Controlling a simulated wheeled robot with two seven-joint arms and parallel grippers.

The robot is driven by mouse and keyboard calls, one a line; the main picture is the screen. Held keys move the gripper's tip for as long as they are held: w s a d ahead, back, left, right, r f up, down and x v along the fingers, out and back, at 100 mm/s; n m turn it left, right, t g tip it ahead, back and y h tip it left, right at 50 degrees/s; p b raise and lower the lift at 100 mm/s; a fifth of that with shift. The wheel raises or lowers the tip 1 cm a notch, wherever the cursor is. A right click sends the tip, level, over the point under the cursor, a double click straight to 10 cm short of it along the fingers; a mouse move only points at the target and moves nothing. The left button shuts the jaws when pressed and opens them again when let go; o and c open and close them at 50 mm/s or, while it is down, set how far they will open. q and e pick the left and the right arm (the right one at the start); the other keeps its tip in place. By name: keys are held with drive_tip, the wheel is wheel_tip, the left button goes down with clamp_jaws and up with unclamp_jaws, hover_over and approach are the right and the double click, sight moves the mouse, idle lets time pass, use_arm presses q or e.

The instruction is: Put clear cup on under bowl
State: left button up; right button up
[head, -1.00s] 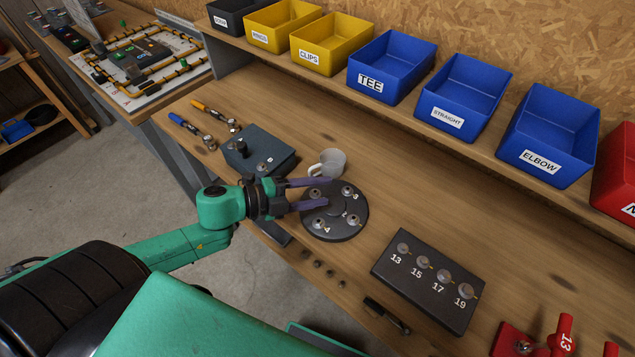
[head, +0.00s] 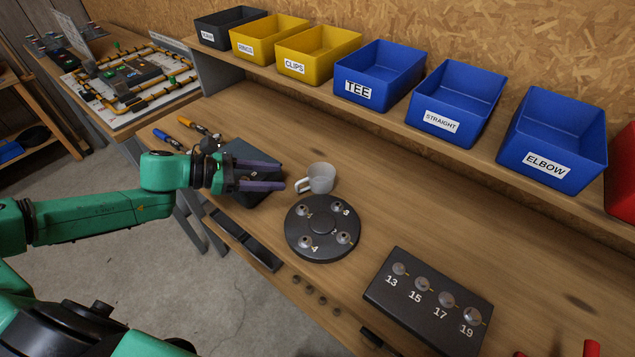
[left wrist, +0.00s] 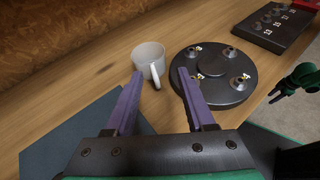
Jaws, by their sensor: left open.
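A pale grey mug (head: 317,178) stands upright on the bench, its handle toward my left gripper. It also shows in the left wrist view (left wrist: 149,58), just beyond the fingertips. My left gripper (head: 281,176) is open and empty. Its purple fingers point at the mug from the left, with the handle near the gap between the tips in the left wrist view (left wrist: 160,73). Contact cannot be told. No bowl and no clear cup show. A green and dark part that looks like my right gripper (left wrist: 283,92) is at the right of the left wrist view, too small to read.
A round black disc (head: 322,228) with numbered fittings sits just in front of the mug. A dark box (head: 246,160) lies under my left gripper. A numbered black block (head: 428,298) is at the right. Labelled bins (head: 379,75) line the back shelf.

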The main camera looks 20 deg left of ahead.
sight(331, 181)
use_arm(q)
drive_tip(key=p+x, duration=0.1)
drive_tip(key=x, duration=0.1)
drive_tip(key=r+p+x, duration=0.1)
drive_tip(key=x, duration=0.1)
drive_tip(key=shift+w+d+f, duration=0.15)
drive_tip(key=shift+w+d, duration=0.15)
drive_tip(key=p+x, duration=0.4)
drive_tip(key=x, duration=0.4)
drive_tip(key=shift+s+d+f, duration=0.1)
drive_tip(key=shift+f, duration=0.15)
drive_tip(key=shift+w+d+f, duration=0.2)
drive_tip(key=shift+f, duration=0.15)
drive_tip(key=shift+s+a, duration=0.1)
clamp_jaws()
use_arm(e)
drive_tip(key=r, duration=0.3)
drive_tip(key=s+r, duration=0.1)
drive_tip(key=r, duration=0.1)
drive_tip(key=shift+r, duration=0.2)
drive_tip(key=shift+w, duration=0.1)
